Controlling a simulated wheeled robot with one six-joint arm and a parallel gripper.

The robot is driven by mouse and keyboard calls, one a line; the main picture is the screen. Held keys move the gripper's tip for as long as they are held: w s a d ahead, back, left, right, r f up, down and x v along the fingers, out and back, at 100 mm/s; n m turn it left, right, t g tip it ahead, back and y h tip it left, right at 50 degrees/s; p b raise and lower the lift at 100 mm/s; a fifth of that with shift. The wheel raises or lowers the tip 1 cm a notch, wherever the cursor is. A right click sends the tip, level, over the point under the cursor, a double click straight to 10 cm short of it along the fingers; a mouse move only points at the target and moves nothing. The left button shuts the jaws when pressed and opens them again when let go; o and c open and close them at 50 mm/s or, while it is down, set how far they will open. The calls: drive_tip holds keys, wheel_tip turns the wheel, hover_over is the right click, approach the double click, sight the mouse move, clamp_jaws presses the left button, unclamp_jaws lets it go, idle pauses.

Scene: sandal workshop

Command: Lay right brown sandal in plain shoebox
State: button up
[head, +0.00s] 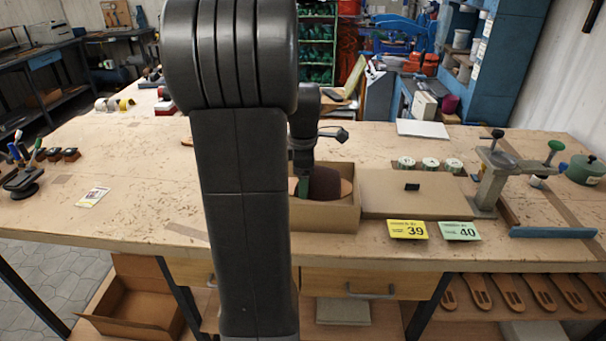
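An open plain cardboard shoebox (335,218) stands on the workbench near its front edge, just right of my arm. A dark brown sandal part (325,184) with a tan edge shows inside its walls; I cannot tell whether it rests on the bottom or which foot it is for. My gripper (303,187) points down into the left of the box, beside or touching the brown part. My arm hides the box's left side, and I cannot see whether the fingers are closed.
A flat cardboard lid or closed box (450,195) lies against the shoebox's right side. Yellow card 39 (407,229) and green card 40 (460,231) lie in front. A clamp stand (490,185) is farther right. The bench's left middle is mostly clear.

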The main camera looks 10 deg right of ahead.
drive_tip(key=o, duration=1.2)
drive_tip(key=shift+c, duration=0.2)
wheel_tip(320, 180, up, 13)
drive_tip(key=s, duration=0.1)
drive_tip(key=shift+s+a, duration=0.15)
drive_tip(key=shift+s, duration=0.15)
drive_tip(key=f, duration=0.4)
drive_tip(key=w+f, duration=0.1)
drive_tip(key=f, duration=0.8)
drive_tip(key=shift+w+f, duration=0.25)
drive_tip(key=shift+w, duration=0.1)
drive_tip(key=shift+r, duration=0.55)
